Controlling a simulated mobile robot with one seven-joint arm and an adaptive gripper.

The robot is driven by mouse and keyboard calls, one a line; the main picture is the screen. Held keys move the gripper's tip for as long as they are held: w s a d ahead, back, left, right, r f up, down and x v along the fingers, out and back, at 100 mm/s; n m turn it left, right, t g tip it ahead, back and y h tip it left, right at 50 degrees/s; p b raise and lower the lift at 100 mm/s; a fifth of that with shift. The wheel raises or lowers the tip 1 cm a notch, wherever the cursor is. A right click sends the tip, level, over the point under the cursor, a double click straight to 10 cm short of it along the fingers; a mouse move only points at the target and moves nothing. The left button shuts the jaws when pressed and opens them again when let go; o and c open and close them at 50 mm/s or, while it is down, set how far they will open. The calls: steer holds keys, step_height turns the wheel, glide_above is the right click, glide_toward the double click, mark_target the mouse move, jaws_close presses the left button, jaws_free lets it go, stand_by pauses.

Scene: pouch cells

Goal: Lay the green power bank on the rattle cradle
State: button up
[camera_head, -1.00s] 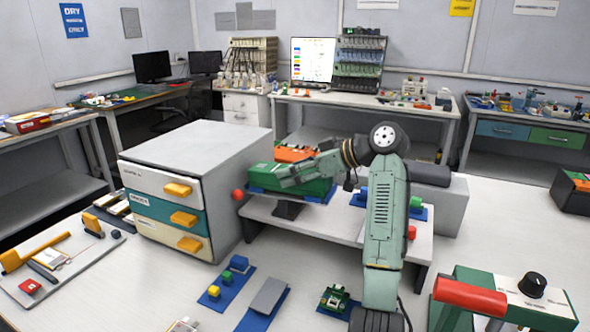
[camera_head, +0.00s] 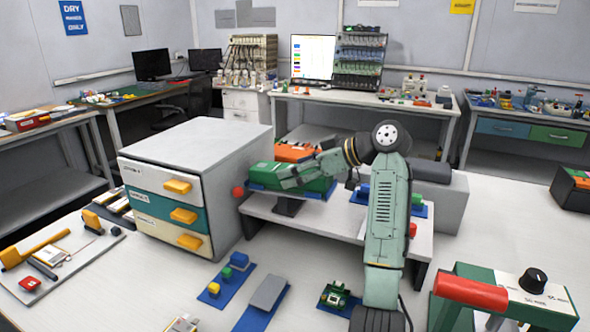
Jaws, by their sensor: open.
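The green power bank (camera_head: 262,175) is a flat green block on the raised white shelf beside the drawer cabinet. It appears to lie on a blue plate on a dark stand, which looks like the rattle cradle (camera_head: 288,205). My gripper (camera_head: 285,182) is open and reaches in from the right at the power bank, in front of its right part. The fingers overlap the green block in the picture, so I cannot tell whether they touch it. Part of the block and the cradle's far side are hidden behind the gripper.
A grey drawer cabinet (camera_head: 210,150) stands close on the left. An orange block (camera_head: 292,152) sits behind the power bank. A red ball (camera_head: 238,191) is at the cradle's left. Blue pads (camera_head: 226,285) and a red-handled green device (camera_head: 472,291) lie in front. Bare table shows at right.

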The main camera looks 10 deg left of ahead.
steer(key=v, duration=1.1)
steer(key=shift+d+r, duration=0.2)
steer(key=shift+d, duration=0.05)
steer(key=shift+s+a, duration=0.1)
steer(key=shift+s, duration=0.05)
